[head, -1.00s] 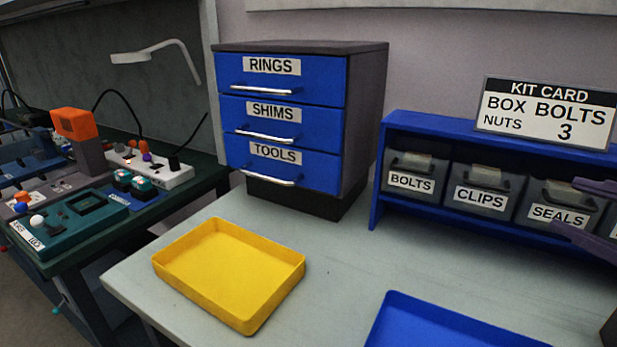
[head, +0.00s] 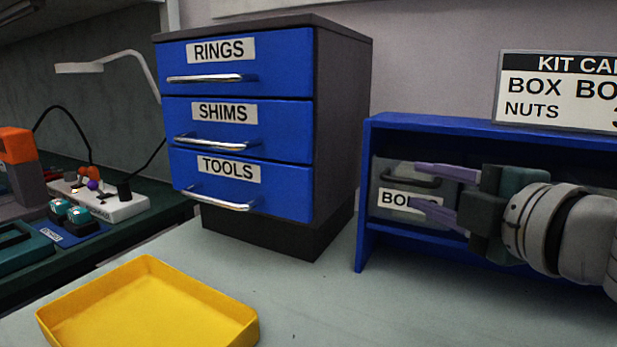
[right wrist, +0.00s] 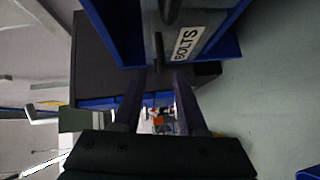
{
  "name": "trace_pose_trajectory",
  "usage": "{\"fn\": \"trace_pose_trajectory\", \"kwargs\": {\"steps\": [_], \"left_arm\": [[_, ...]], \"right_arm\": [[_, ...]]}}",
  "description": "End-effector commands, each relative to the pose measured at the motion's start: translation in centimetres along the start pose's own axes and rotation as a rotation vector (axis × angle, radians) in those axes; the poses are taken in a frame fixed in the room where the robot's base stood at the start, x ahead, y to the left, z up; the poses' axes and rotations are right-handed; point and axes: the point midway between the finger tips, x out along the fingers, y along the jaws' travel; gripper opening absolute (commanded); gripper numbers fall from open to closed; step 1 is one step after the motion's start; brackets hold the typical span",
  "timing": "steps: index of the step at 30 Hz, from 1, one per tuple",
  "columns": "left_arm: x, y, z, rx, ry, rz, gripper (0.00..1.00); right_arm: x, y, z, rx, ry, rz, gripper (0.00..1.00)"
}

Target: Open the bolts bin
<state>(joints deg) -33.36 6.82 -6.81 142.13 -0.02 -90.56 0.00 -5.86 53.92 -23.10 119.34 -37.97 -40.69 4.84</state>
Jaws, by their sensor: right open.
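The bolts bin (head: 389,215) is a grey see-through bin with a dark handle and a white label, in the left bay of the blue rack (head: 362,245). It looks shut in the rack. My right gripper (head: 413,185) comes in from the right with its purple fingers apart, one above the other, in front of the bin and hiding part of its label. In the right wrist view the bolts bin (right wrist: 208,32) shows at the top, beyond the open fingers (right wrist: 155,80). My left gripper is not in view.
A cabinet with drawers (head: 240,120) marked RINGS, SHIMS and TOOLS stands left of the rack. A yellow tray (head: 150,268) lies at the front left. The kit card (head: 560,90) stands on the rack. The table (head: 310,300) is clear before the rack.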

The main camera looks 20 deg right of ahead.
Motion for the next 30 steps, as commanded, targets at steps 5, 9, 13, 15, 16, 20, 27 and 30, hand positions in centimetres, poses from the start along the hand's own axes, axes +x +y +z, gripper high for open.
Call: {"fn": "trace_pose_trajectory", "kwargs": {"steps": [5,9,13,15,16,20,27,30], "left_arm": [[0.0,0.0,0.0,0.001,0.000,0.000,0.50],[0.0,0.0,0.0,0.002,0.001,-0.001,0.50],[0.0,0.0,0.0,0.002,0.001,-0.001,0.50],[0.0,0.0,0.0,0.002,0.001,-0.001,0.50],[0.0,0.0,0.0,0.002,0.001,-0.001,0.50],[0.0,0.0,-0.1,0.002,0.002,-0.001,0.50],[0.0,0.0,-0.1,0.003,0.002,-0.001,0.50],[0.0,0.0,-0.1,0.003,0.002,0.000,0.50]], "right_arm": [[2.4,0.1,0.0,0.002,-0.001,0.002,0.41],[3.5,0.0,0.0,0.002,0.000,0.001,0.41],[3.8,0.0,0.0,0.001,0.001,0.000,0.41],[3.9,0.0,0.0,0.001,0.001,-0.001,0.41],[3.9,0.0,0.0,0.001,0.001,-0.001,0.41],[3.9,0.0,0.0,0.001,0.000,-0.001,0.41],[3.8,0.0,0.0,0.001,0.000,-0.001,0.15],[3.8,0.0,0.0,0.001,0.000,-0.001,0.04]]}}
